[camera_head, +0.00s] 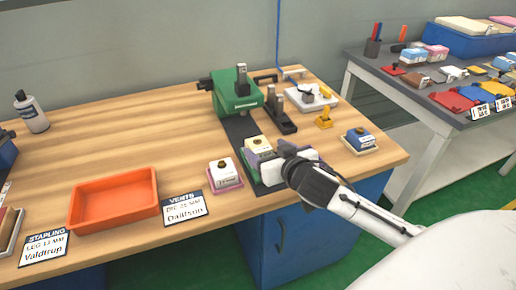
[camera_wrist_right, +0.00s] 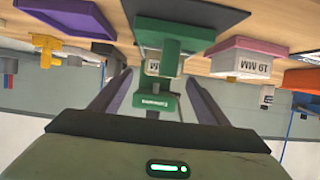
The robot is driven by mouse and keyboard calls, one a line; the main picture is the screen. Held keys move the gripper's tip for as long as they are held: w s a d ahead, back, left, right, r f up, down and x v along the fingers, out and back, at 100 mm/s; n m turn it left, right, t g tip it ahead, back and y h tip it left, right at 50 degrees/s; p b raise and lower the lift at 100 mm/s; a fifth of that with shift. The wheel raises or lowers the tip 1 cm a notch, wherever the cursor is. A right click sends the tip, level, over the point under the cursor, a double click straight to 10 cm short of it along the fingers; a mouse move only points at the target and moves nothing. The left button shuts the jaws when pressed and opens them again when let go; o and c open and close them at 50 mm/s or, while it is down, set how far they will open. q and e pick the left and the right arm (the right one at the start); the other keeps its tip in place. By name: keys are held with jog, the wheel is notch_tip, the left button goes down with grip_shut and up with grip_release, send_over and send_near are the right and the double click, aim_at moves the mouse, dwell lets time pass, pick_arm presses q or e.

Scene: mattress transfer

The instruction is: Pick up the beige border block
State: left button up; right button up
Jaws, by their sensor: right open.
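I cannot tell whether the fingers touch the block. My left gripper is not in view.
The green press (camera_head: 237,97) stands behind. A pink-based white block (camera_head: 224,174) is to the left, a blue block on a pale base (camera_head: 360,139) to the right. An orange tray (camera_head: 114,199) and label cards lie left. A second table (camera_head: 440,100) stands right.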

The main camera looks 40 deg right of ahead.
aim_at(259, 144)
jog(key=x, duration=0.5)
jog(key=shift+w+a, duration=0.2)
jog(key=shift+r, duration=0.1)
jog(key=c, duration=1.3)
